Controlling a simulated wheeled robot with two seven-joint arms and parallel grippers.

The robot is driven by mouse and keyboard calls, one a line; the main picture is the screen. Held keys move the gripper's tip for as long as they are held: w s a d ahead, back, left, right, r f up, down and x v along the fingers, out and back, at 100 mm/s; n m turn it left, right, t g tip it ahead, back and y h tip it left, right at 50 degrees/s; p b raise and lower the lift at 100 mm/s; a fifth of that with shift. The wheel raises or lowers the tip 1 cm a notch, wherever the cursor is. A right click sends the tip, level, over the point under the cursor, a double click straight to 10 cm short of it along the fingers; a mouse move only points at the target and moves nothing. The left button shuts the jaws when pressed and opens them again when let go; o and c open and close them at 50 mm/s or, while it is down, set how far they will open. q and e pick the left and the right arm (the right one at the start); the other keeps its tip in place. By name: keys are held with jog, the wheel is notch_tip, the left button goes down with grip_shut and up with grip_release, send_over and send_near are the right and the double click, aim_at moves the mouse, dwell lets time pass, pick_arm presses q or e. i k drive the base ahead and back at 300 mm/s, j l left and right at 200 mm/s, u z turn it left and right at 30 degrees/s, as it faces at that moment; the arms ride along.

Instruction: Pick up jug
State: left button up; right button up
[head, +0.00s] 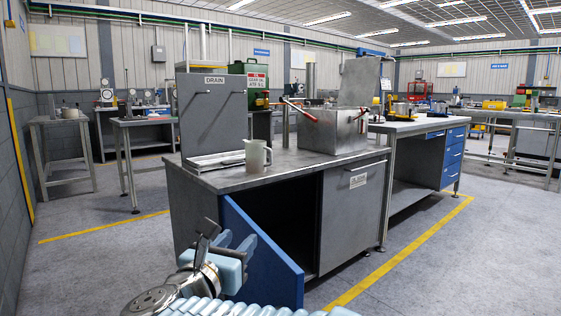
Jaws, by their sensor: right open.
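The jug (256,158), pale grey-white with a handle on its right side, stands upright on the front left part of the metal workbench top (225,180). It is just right of a shallow drain tray (215,160). My right gripper (222,240) is low in the foreground, left of centre, in front of the bench and below the jug. It is open and apart from the jug, with nothing visible in it. My left gripper is not in view.
The bench's blue cabinet door (262,257) hangs open toward me, close to my right gripper. A metal tank (332,130) with red-handled tools stands right of the jug. An upright drain panel (212,115) rises behind it. Grey floor (95,260) at left is clear.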

aim_at(255, 150)
jog(key=i+j+z, duration=0.25)
jog(key=z, duration=0.2)
jog(key=i+j+z, duration=0.15)
jog(key=j+z, duration=0.25)
jog(key=i+j, duration=0.15)
jog(key=j, duration=0.2)
jog(key=i+j+z, duration=0.1)
jog(key=j, duration=0.25)
jog(key=i+j, duration=0.2)
jog(key=j, duration=0.15)
jog(key=i+j+z, duration=0.1)
jog(key=j, duration=0.3)
jog(key=i+j, duration=0.2)
jog(key=j, duration=0.15)
jog(key=i+j+z, duration=0.1)
jog(key=j, duration=0.3)
jog(key=i+j, duration=0.15)
jog(key=j, duration=0.2)
